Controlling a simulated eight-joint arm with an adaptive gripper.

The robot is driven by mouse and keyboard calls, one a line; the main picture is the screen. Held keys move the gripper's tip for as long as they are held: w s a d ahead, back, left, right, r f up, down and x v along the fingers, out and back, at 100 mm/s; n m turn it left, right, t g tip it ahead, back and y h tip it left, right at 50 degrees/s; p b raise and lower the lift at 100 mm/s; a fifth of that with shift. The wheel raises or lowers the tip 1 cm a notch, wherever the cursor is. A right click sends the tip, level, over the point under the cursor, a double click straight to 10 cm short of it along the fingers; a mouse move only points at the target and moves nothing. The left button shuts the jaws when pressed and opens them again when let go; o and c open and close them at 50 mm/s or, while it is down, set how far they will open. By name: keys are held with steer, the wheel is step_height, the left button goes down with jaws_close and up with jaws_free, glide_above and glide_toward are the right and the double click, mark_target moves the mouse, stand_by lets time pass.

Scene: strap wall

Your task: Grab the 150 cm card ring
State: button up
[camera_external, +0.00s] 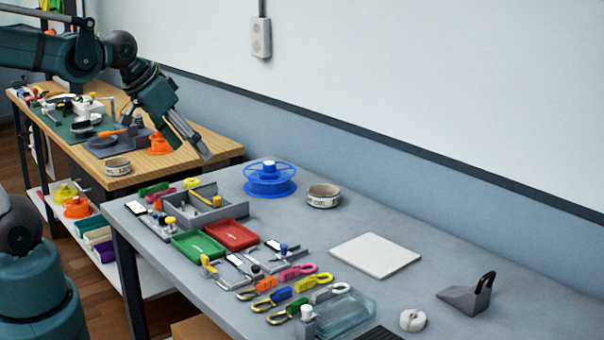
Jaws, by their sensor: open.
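Two beige card rings with dark printed marks are in view, and the print is too small to read surely, so I cannot tell which is the 150 cm one. One card ring (323,196) lies on the grey table, right of a blue spool. The other card ring (118,167) lies near the front edge of the wooden bench. My gripper (205,152) is open and empty. It hangs in the air near the wooden bench's right end, pointing down and right, apart from both rings.
The blue spool (270,180) stands between my gripper and the grey-table ring. A grey tray (185,212), green and red trays, and several coloured clips crowd the table's left and front. A white pad (376,256) lies to the right. The wall runs behind.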

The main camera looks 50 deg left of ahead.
steer(key=w+a+r+m, duration=0.1)
steer(key=w+r, duration=0.1)
steer(key=w, duration=0.9)
steer(key=m+g+h+p, duration=0.1)
steer(key=m+g+h, duration=0.2)
steer(key=m, duration=0.3)
glide_above(322, 191)
steer(key=s+d, duration=0.2)
steer(key=s, duration=0.3)
step_height(322, 191, down, 24)
steer(key=shift+s+a, duration=0.2)
steer(key=shift+a, duration=0.05)
steer(key=shift+f, duration=0.1)
steer(key=shift+w+d+f+y, duration=0.15)
steer(key=shift+w+d+f, duration=0.05)
steer(key=shift+f, duration=0.35)
steer(key=shift+w+d+f+y, duration=0.15)
steer(key=shift+w+f, duration=0.05)
steer(key=shift+f, duration=0.3)
steer(key=shift+f, duration=0.1)
steer(key=shift+b+x, duration=0.3)
steer(key=shift+x, duration=2.25)
